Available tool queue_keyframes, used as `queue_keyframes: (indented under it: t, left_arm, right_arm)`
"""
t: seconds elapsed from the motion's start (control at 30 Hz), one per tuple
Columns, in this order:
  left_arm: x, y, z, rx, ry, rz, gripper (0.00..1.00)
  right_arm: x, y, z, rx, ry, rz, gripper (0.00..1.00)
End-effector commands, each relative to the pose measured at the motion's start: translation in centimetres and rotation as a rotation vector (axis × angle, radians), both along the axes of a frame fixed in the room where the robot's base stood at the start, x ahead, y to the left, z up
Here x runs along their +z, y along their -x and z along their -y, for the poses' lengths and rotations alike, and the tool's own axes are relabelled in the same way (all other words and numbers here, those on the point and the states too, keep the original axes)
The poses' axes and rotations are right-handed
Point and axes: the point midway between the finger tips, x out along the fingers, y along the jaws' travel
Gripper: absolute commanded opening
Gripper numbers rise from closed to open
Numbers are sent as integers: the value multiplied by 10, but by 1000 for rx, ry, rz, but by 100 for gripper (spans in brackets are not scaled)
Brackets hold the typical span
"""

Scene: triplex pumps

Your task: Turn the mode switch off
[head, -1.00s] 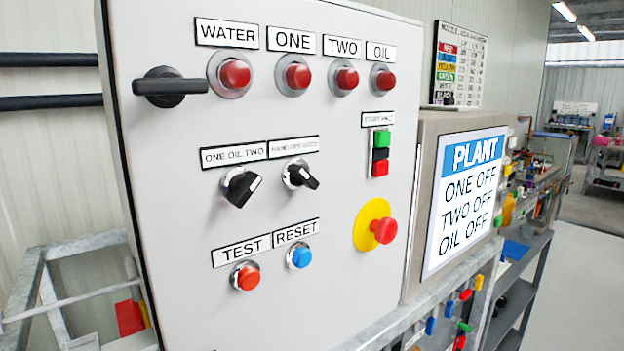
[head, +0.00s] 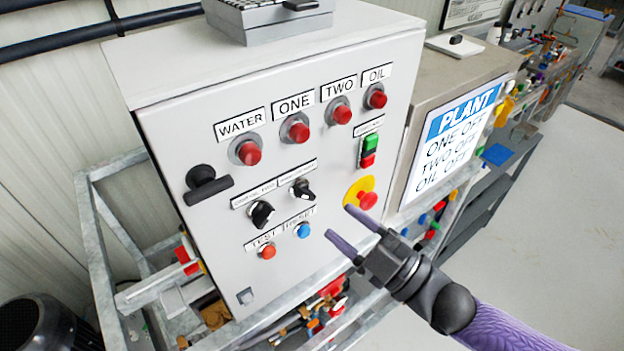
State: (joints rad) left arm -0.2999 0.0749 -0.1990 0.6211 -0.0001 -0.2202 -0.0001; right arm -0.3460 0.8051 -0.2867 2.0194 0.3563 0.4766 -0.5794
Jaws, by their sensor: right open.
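The grey control panel (head: 205,135) carries two black rotary selector switches in its middle row. The left selector (head: 262,213) sits under a label that reads "ONE OIL TWO" in the earlier frame. The right selector (head: 302,188) sits under a label too small to read surely, perhaps the mode switch. Its pointer is tilted towards the lower right. My right gripper (head: 340,222) is open and empty, its two purple fingers apart. In the picture it is to the lower right of both selectors, below the red emergency button (head: 368,200). My left gripper is not in view.
Red lamps (head: 299,131) line the panel's top row. A black handle (head: 207,186) sticks out at left. The red TEST button (head: 268,251) and blue RESET button (head: 303,230) are below the selectors. A PLANT display (head: 450,145) stands at right. Metal frame rails run below.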

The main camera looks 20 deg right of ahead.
Motion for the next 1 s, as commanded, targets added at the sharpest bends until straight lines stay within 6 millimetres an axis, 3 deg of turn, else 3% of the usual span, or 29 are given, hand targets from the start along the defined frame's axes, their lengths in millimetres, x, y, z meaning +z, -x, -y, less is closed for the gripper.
queue_keyframes:
  t: [0.1,0.3,0.63,0.9,1.0]
  left_arm:
    - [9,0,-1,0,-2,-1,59]
    - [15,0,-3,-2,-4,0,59]
    - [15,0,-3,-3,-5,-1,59]
    - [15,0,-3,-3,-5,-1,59]
    - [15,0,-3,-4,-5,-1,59]
  right_arm:
    - [12,-24,-17,-1,-4,4,51]
    - [17,-47,-34,-1,-1,-1,51]
    - [17,-52,-38,-1,1,-4,51]
    - [17,-51,-37,-1,1,-4,0]
    - [17,-51,-37,-1,1,-5,0]
